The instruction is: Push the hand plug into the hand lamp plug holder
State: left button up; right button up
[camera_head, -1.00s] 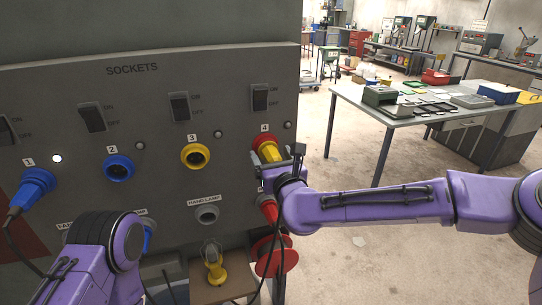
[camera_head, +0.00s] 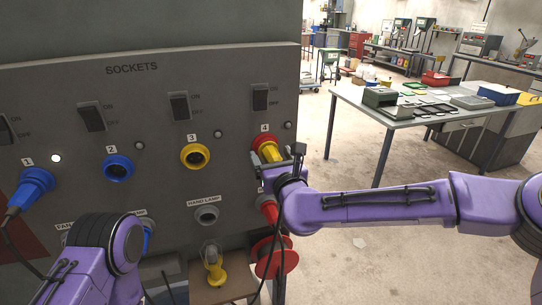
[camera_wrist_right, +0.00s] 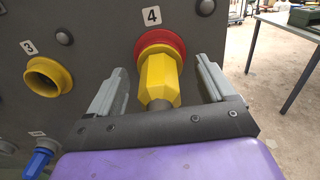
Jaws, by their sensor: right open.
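A yellow hand plug (camera_wrist_right: 160,80) sits in the red-rimmed socket 4 (camera_wrist_right: 172,38) on the grey panel. It also shows in the head view (camera_head: 270,151), partly hidden by my right gripper. My right gripper (camera_wrist_right: 162,75) is open, with one finger on each side of the yellow plug; I cannot tell whether either touches it. The grey round holder (camera_head: 207,215) under the HAND LAMP label is low on the panel, with nothing visible in it. My left arm shows at the lower left of the head view, but its gripper is out of sight.
Sockets 2 (camera_head: 119,168) and 3 (camera_head: 195,155) are empty. A blue plug (camera_head: 34,188) with a black cable sits in socket 1. A red plug (camera_head: 268,210) and red disc (camera_head: 275,257) are below socket 4. A yellow fitting (camera_head: 216,271) stands below the holder.

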jog(key=shift+b, duration=0.3)
grip_shut()
jog(key=shift+s+f, duration=0.1)
jog(key=shift+s, duration=0.15)
jog(key=shift+s+d, duration=0.25)
jog(key=shift+s, duration=0.3)
jog(key=shift+b+v, duration=0.75)
jog(key=shift+v, duration=1.4)
